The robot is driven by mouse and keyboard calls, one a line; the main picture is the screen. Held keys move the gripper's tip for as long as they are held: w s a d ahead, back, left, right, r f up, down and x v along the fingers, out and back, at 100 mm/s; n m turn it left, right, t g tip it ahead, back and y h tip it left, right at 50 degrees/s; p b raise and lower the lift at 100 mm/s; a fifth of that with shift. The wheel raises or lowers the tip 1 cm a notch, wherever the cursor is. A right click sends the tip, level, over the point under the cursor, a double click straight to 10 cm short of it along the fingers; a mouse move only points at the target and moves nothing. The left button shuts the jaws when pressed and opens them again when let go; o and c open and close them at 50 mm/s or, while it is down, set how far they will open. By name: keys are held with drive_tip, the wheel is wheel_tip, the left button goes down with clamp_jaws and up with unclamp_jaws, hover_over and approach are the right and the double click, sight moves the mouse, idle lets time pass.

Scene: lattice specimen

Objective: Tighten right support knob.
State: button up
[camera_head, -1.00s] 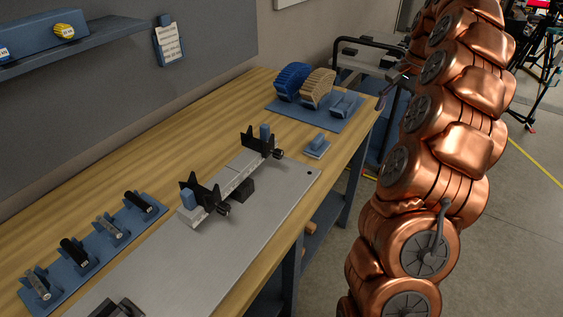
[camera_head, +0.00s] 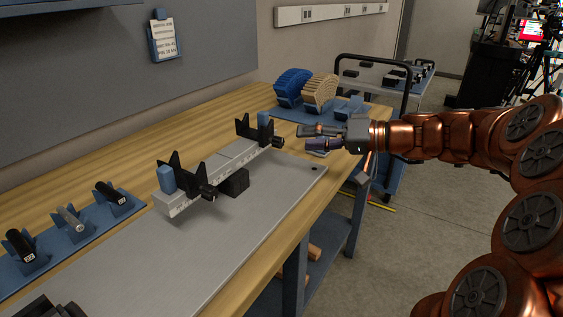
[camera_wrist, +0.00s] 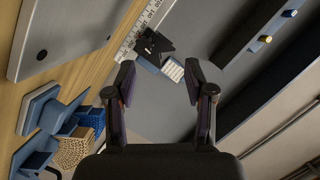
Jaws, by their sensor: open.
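A ruled rail (camera_head: 222,165) stands on a grey plate (camera_head: 150,250) with two black V-shaped supports. The right support (camera_head: 243,125) is at the rail's far end, with a blue block (camera_head: 264,127) beside it and a dark round knob (camera_head: 279,141) on its front side. My gripper (camera_head: 305,137) is open and empty, just right of this knob, its fingers pointing left toward it. A gap shows between fingertips and knob. In the wrist view my gripper (camera_wrist: 160,80) is open, with the black support (camera_wrist: 150,44) beyond its fingertips. The knob is hard to make out there.
The left support (camera_head: 180,178) has its own knob (camera_head: 208,193). A blue tray (camera_head: 335,121) with blue and tan ribbed pieces lies behind my gripper. A blue rack of cylinders (camera_head: 75,235) stands left. A label card (camera_head: 161,38) hangs on the wall.

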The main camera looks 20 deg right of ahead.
sight(282, 143)
drive_tip(key=shift+a+f+t+b, duration=0.2)
drive_tip(key=shift+f+t+b, duration=0.95)
drive_tip(key=shift+t+b, duration=0.05)
drive_tip(key=shift+d+f+t+h+b, duration=0.1)
drive_tip(key=shift+f+t+h+b, duration=0.4)
drive_tip(key=shift+t+b, duration=0.3)
drive_tip(key=shift+x, duration=3.85)
drive_tip(key=shift+r, duration=0.1)
drive_tip(key=shift+c, duration=0.3)
drive_tip(key=shift+d, duration=0.1)
clamp_jaws()
